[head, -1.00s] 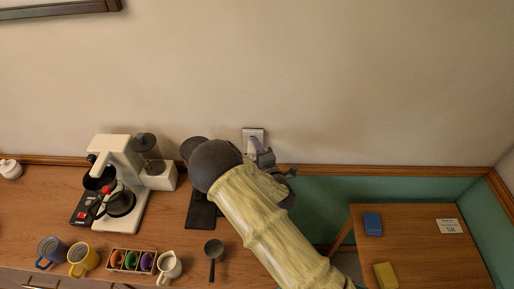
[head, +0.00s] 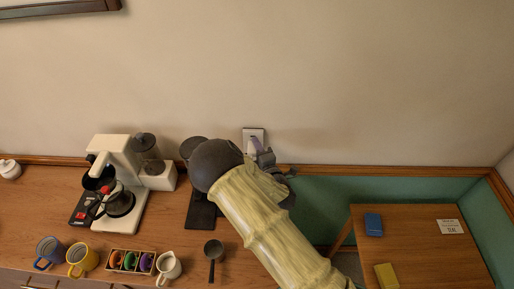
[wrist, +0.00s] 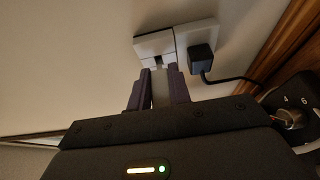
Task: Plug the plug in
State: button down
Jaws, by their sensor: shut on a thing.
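A white wall outlet (head: 253,134) is on the wall above the back edge of the counter. It also shows in the wrist view (wrist: 196,34), with a black plug (wrist: 200,57) in its right part and a dark cord running right. My gripper (wrist: 166,71) is shut on a pale plug (wrist: 160,90), seen between its two dark purple fingers. The fingertips are right at the lower edge of the outlet's left part. I cannot tell whether the pale plug's prongs are in the socket. In the head view, my gripper (head: 257,148) partly covers the outlet.
A coffee maker (head: 123,160) and a grinder (head: 157,176) stand left on the counter. Mugs, a small rack (head: 132,262), a white jug (head: 168,266) and a black scoop (head: 213,250) are along the front. A lower wooden table (head: 425,250) is at right. A dark knob (wrist: 291,118) is close right of my gripper.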

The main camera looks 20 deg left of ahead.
jog(key=shift+w+a+b, duration=0.2)
jog(key=shift+w+b, duration=0.1)
jog(key=shift+w, duration=0.55)
jog(key=shift+b, duration=0.55)
dwell(1.5)
jog(key=shift+r, duration=0.1)
dwell(0.8)
jog(key=shift+s, duration=0.1)
jog(key=shift+s+d, duration=0.1)
jog(key=shift+s, duration=0.35)
jog(key=shift+b, duration=0.85)
dwell(1.4)
jog(key=shift+w+b, duration=0.4)
jog(key=shift+w, duration=0.15)
dwell(0.8)
